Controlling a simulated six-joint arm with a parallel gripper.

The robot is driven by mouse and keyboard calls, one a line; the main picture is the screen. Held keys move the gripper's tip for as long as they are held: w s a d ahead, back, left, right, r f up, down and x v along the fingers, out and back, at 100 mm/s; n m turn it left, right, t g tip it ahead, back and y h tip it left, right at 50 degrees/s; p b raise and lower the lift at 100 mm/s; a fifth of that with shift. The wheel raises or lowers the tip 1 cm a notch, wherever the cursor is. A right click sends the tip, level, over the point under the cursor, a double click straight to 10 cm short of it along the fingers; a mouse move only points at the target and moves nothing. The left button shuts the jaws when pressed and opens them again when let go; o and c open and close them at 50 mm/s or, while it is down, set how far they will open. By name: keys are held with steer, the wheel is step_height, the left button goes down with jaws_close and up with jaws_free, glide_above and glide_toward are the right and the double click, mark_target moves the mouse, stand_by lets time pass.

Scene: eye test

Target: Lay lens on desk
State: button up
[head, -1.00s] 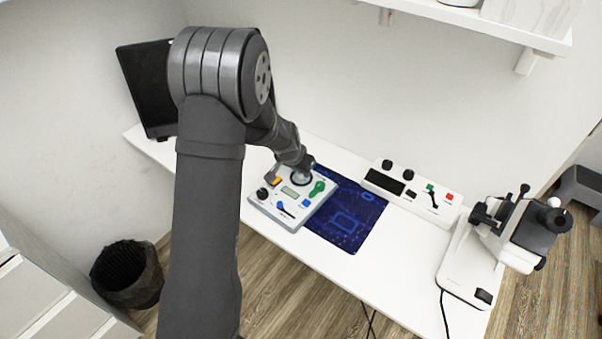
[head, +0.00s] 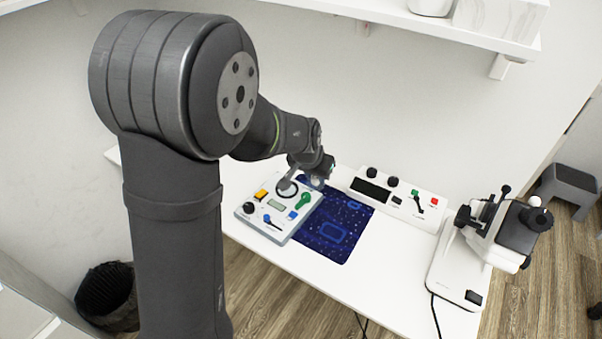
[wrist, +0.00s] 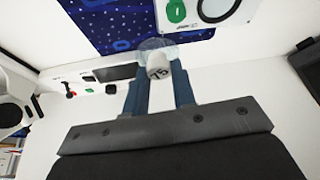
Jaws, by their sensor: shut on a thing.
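The lens (wrist: 157,62), a clear disc with a white tab marked with a number, is between the two blue fingers of my gripper (wrist: 158,80) in the wrist view. My gripper is shut on the tab. In the head view my gripper (head: 320,168) is over the back of the desk (head: 385,255), beside the grey panel's ring. The lens shows there as a small pale patch (head: 317,182) below the fingers, mostly hidden. It appears held above the desk and blue mat; the exact height cannot be told.
A grey panel (head: 262,226) with knobs and a round ring lies left of the dark blue patterned mat (head: 335,232). A control box (head: 420,205) is at the back, and a white instrument (head: 465,262) stands at the right. Bare white desk lies in front of the control box.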

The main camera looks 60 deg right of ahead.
steer(key=shift+d+r, duration=0.1)
steer(key=shift+d, duration=0.3)
steer(key=w+d+f+n, duration=0.1)
steer(key=w+d+f, duration=0.2)
steer(key=w+d, duration=0.5)
steer(key=shift+t, duration=0.3)
steer(key=w+d+f, duration=0.1)
steer(key=w+f, duration=0.1)
steer(key=w, duration=0.1)
steer(key=w+d+f, duration=0.1)
steer(key=w+f, duration=0.1)
steer(key=w, duration=0.1)
steer(key=w+d+f, duration=0.1)
steer(key=w+f, duration=0.1)
steer(key=w, duration=0.1)
steer(key=shift+w+d+f, duration=0.1)
steer(key=shift+d+f, duration=0.05)
steer(key=shift+f, duration=0.1)
steer(key=shift+w+f, duration=0.1)
steer(key=shift+f, duration=1.9)
steer(key=shift+f, duration=0.2)
steer(key=o, duration=1)
